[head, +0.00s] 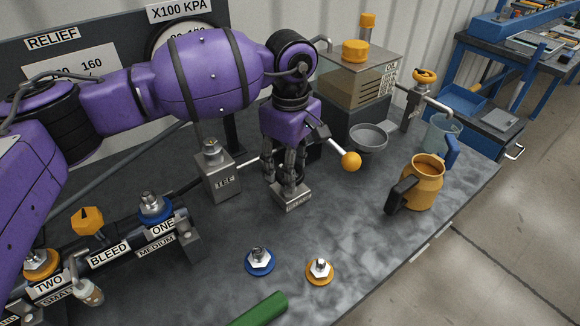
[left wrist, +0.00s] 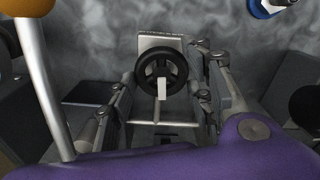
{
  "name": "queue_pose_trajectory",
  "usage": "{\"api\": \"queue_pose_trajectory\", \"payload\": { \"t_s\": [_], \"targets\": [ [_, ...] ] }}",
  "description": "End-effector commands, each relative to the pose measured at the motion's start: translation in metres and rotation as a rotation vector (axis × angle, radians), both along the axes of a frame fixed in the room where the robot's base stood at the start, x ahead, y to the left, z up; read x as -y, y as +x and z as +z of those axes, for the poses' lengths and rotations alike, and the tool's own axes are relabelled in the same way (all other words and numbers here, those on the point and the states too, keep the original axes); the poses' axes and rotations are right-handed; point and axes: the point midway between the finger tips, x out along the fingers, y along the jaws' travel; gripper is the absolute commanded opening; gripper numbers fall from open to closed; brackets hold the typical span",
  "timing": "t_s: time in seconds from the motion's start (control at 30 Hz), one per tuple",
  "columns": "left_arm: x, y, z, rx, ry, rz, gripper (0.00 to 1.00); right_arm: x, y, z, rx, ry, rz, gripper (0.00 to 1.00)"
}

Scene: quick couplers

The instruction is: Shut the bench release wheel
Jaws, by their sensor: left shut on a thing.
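The bench release wheel (left wrist: 151,83) is a small black wheel with a pale bar at its middle, on a grey metal block (left wrist: 160,41). In the head view the block (head: 291,203) stands on the bench with a small label on its front, and the wheel is hidden by my fingers. My left gripper (head: 287,180) points down over the block, its fingers closed on either side of the wheel. In the left wrist view the fingers (left wrist: 163,88) flank the wheel. My right gripper is in neither view.
A lever with an orange ball (head: 351,160) stands close right of my left gripper. The TEE block (head: 216,178) is close left. A grey bowl (head: 368,138) and a yellow jug (head: 423,187) stand to the right. Blue (head: 260,261) and orange (head: 320,271) couplers sit in front.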

Motion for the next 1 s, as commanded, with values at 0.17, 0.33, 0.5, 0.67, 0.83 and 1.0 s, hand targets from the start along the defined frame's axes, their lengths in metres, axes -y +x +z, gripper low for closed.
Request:
{"api": "queue_pose_trajectory", "payload": {
  "t_s": [0.17, 0.33, 0.5, 0.67, 0.83, 1.0],
  "targets": [
    [-0.0005, 0.0015, -0.0003, 0.004, 0.001, -0.068, 0.21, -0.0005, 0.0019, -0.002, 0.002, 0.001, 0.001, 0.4],
    [-0.0001, 0.0016, 0.0003, 0.005, 0.0, -0.103, 0.21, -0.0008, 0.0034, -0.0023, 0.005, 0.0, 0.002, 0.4],
    [0.0001, 0.0015, 0.0007, 0.004, -0.001, -0.114, 0.21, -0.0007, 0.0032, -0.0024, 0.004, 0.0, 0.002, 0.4],
    [0.0003, 0.0016, 0.001, 0.005, -0.001, -0.115, 0.21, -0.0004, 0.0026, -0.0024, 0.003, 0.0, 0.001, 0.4],
    [0.0005, 0.0016, 0.0011, 0.006, -0.002, -0.114, 0.51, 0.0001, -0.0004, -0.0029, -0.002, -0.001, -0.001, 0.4],
    [0.0006, 0.0011, 0.0009, 0.004, -0.002, -0.114, 0.64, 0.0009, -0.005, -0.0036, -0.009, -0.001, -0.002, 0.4]
  ]
}}
